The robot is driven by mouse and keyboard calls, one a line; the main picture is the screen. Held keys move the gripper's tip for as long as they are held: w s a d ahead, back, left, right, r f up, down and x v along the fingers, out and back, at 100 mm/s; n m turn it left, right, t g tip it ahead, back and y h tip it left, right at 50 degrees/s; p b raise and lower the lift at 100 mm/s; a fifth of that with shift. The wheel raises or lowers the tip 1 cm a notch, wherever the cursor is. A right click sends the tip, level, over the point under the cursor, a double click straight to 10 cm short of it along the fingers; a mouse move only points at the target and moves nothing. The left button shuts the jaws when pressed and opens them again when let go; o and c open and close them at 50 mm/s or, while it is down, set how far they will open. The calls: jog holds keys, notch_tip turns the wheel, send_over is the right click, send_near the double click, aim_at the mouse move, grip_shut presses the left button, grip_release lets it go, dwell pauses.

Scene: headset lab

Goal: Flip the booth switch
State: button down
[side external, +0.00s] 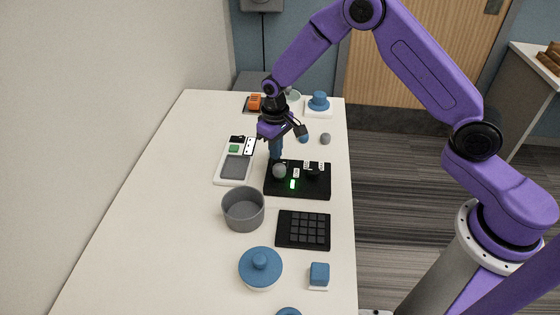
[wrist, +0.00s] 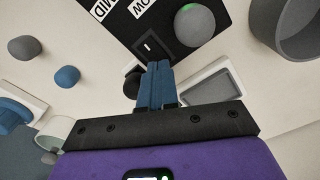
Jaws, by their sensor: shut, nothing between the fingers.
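A black control panel (side external: 320,190) lies on the table. It carries a grey round knob (side external: 279,171), a lit green light (side external: 292,184), a dark knob (side external: 312,171) and several white labels. My gripper (side external: 274,157) points down at the panel's far left part, its blue fingers shut and empty. I cannot tell whether the fingers touch the panel, or which part is the booth switch.
A white device with a grey pad (side external: 236,167) lies left of the panel. A grey bowl (side external: 243,209), a black keypad (side external: 303,230) and a blue lidded pot (side external: 260,267) are nearer. The table's left side is clear.

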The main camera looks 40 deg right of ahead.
jog(key=shift+f, duration=0.95)
dwell(0.7)
jog(key=shift+r, duration=3.55)
jog(key=shift+s+r, duration=0.1)
jog(key=shift+s, duration=0.05)
jog(key=s+d+r+n, duration=0.1)
jog(key=s+r+n, duration=0.35)
jog(key=s, duration=0.85)
jog(key=s+r+n, duration=0.2)
jog(key=s+r, duration=0.6)
jog(key=s, duration=0.4)
jog(key=s+d+n, duration=0.3)
jog(key=s+d, duration=0.3)
jog(key=s, duration=0.4)
jog(key=shift+s+r, duration=0.25)
jog(key=shift+r, duration=0.05)
